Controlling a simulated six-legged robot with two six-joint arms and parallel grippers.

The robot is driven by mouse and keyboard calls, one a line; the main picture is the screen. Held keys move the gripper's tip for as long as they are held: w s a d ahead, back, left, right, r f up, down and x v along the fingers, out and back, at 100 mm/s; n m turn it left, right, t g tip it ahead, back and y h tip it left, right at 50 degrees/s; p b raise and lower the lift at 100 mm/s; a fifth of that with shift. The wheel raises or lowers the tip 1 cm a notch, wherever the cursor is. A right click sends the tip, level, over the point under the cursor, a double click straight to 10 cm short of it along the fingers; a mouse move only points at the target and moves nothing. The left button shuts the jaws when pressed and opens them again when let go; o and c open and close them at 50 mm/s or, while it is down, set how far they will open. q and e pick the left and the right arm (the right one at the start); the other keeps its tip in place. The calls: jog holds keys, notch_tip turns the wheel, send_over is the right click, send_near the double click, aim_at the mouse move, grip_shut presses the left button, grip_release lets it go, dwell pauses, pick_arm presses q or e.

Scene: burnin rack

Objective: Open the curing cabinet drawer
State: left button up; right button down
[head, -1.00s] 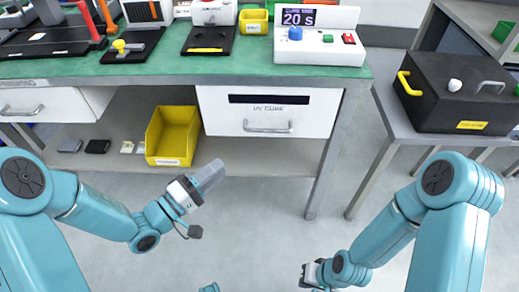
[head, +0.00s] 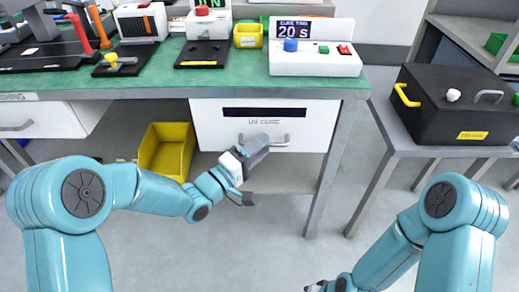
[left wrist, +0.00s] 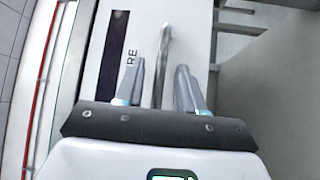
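The curing cabinet drawer (head: 215,135) is a white front marked UV CURE with a dark strip, under the green bench; it looks shut. Its grey bar handle (head: 280,140) is partly hidden by my left gripper (head: 258,145). In the left wrist view the handle (left wrist: 164,45) runs upright in the picture, and my left gripper (left wrist: 160,75) has its two fingers apart, one on each side of the handle's line. I cannot tell whether they touch it. My right gripper (head: 315,287) is low at the bottom edge, mostly cut off.
A white control box (head: 315,62) showing 20 S sits above. A black case (head: 455,105) is on the right table. The floor in front is clear.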

pick_arm(q)
jog(key=shift+w, duration=0.1)
grip_shut()
pick_arm(e)
jog(key=shift+s, duration=0.1)
